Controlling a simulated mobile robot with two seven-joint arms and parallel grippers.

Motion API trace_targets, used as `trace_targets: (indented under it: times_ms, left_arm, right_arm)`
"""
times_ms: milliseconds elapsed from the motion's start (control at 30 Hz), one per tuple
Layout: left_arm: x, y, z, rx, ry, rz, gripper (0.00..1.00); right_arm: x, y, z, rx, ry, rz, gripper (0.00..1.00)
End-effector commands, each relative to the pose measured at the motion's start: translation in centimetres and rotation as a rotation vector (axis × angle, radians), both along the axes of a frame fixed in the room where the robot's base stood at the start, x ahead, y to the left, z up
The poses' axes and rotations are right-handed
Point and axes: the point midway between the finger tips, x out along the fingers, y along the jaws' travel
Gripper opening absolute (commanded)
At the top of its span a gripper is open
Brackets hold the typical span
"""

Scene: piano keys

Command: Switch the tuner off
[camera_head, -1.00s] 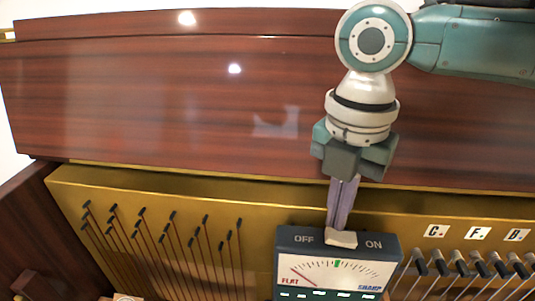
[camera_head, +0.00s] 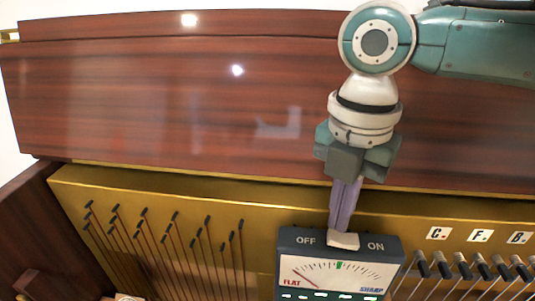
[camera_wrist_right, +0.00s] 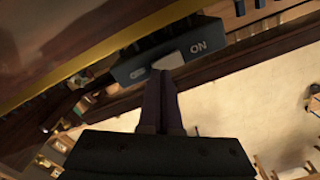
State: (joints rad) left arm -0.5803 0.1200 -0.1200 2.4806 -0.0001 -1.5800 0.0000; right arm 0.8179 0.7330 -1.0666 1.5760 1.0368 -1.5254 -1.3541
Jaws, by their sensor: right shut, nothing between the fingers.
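The tuner (camera_head: 338,270) is a dark box with a white dial, at the bottom centre of the head view. Its top carries the words OFF on the left and ON on the right. A pale switch (camera_head: 343,240) sits between the two words. My right gripper (camera_head: 342,230) points down, shut and empty, with its fingertips at the switch; contact cannot be made out for certain. The right wrist view shows the fingers (camera_wrist_right: 161,75) just below the switch (camera_wrist_right: 168,60), next to the word ON. My left gripper is not in view.
A glossy wooden piano panel (camera_head: 170,100) fills the back. A gold plate (camera_head: 150,185) below it holds several thin rods with dark tips (camera_head: 142,212). Right of the tuner are several dark tuning pegs (camera_head: 465,268) under the letter labels C, F and B (camera_head: 480,236).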

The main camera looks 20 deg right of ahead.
Motion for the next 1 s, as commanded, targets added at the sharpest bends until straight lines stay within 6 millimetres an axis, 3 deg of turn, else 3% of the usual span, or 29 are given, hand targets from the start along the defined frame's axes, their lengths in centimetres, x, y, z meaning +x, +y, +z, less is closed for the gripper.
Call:
trace_targets:
  times_ms: [1000]
  left_arm:
    - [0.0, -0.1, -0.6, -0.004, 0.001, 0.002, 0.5]
  right_arm:
    - [0.0, 0.0, -1.0, 0.0, 0.001, 0.0, 0.0]
